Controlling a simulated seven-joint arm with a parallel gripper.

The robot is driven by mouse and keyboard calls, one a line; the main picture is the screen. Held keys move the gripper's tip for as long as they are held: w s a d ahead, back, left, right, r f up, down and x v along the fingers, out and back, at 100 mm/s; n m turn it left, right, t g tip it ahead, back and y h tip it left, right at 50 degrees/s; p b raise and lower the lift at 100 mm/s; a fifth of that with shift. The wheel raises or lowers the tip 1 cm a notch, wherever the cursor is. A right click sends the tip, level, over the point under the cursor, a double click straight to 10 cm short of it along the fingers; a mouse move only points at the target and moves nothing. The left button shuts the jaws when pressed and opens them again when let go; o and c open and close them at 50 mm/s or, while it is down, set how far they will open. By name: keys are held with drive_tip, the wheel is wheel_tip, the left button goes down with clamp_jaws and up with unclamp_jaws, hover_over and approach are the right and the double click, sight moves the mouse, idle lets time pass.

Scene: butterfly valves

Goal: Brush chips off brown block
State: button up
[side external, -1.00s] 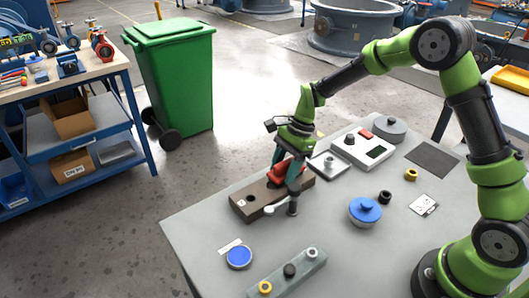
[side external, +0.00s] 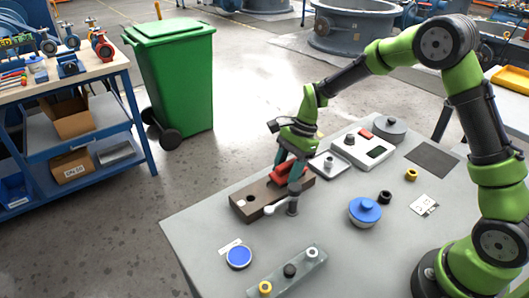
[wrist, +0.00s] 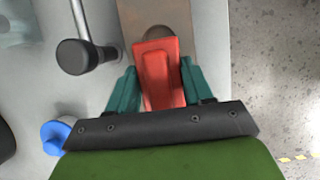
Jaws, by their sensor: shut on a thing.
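The brown block (side external: 253,207) lies on the grey table, with a small white patch near its left end; I cannot tell whether that is a chip or a mark. My gripper (side external: 289,181) is over the block's right part, its teal fingers pointing down. It is shut on a red brush-like tool (side external: 284,173). In the wrist view the red tool (wrist: 160,75) sits between the fingers, over the brown block (wrist: 140,14). A dark rounded shape shows at the tool's far end; I cannot tell whether it is bristles or a hole. No loose chips can be made out.
A lever on a dark post (side external: 292,206) stands close in front of the block; its dark knob (wrist: 76,56) shows left of the tool. A blue-topped part (side external: 364,210), a blue disc (side external: 239,256) and a fixture strip (side external: 290,272) stand on the table. A grey scale-like device (side external: 364,150) lies behind.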

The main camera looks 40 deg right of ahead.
drive_tip(key=shift+d, duration=0.5)
drive_tip(key=shift+r, duration=4.05)
